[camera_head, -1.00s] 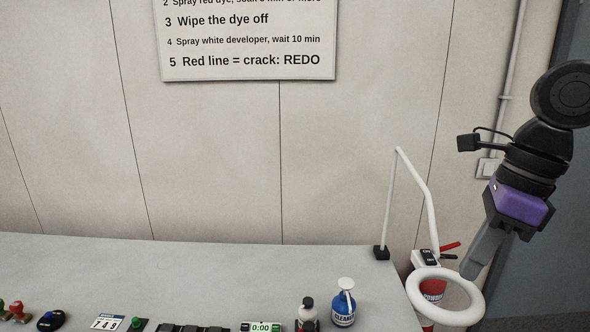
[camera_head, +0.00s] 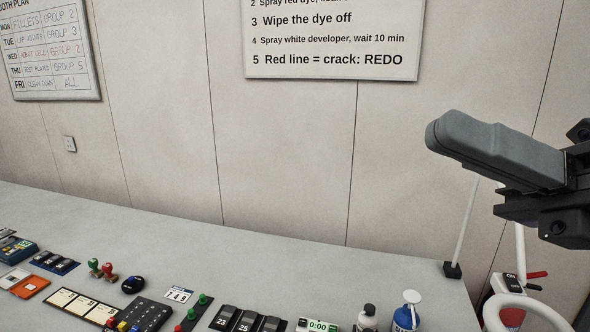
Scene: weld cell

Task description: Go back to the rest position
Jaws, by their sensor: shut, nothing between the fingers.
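My gripper (camera_head: 440,132) is raised in the air at the right of the head view, in front of the wall and above the bench's right end. Its grey fingers point left and are closed together with nothing held. It touches nothing that I can see. It hides part of the white lamp arm behind it.
The grey bench (camera_head: 300,270) carries a timer (camera_head: 317,326), a blue cleaner bottle (camera_head: 406,318), a dark-capped bottle (camera_head: 367,318), stamps (camera_head: 102,268) and a number card (camera_head: 179,294). The ring lamp (camera_head: 524,312) stands at the right. The bench's back strip is clear.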

